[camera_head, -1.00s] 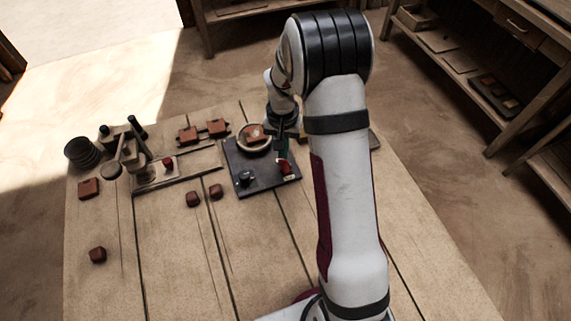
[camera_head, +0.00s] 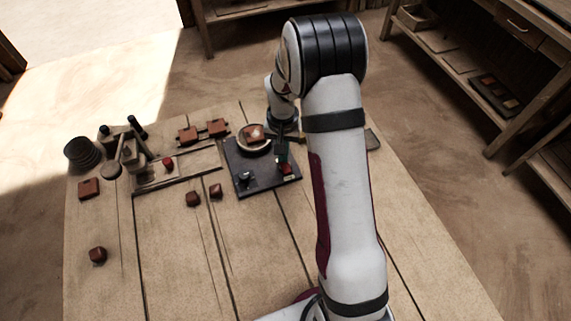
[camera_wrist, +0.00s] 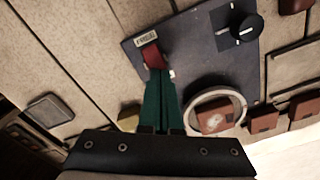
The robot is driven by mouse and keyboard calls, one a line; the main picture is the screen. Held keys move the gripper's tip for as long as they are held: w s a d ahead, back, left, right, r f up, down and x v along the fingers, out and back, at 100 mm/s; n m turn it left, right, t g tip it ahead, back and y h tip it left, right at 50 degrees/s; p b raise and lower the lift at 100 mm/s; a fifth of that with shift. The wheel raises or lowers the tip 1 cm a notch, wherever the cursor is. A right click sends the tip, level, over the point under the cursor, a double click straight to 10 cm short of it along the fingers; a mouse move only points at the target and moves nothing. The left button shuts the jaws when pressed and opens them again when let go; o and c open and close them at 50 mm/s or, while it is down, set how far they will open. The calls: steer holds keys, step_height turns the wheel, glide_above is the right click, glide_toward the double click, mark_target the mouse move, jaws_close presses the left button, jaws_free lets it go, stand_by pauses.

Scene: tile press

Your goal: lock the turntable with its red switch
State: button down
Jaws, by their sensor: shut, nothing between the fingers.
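The red switch (camera_head: 286,169) sits at the near right of a dark base plate (camera_head: 262,178), beside a small pale label (camera_wrist: 145,39). In the wrist view the red switch (camera_wrist: 152,55) lies just past my fingertips. My gripper (camera_head: 282,160) is shut and empty, its green fingers (camera_wrist: 160,74) together at the switch's edge. I cannot tell whether they touch it. The round turntable (camera_head: 239,146) stands at the back of the plate with a reddish tile (camera_head: 253,132) on it. The wrist view shows its pale ring (camera_wrist: 239,101) right of my fingers.
A black knob (camera_head: 245,176) stands on the plate's near left; it also shows in the wrist view (camera_wrist: 247,27). Several reddish blocks and tiles lie left of the plate, around a wooden frame (camera_head: 180,181). The front of the table is mostly clear.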

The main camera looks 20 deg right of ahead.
steer(key=shift+f, duration=0.25)
steer(key=shift+r, duration=3.55)
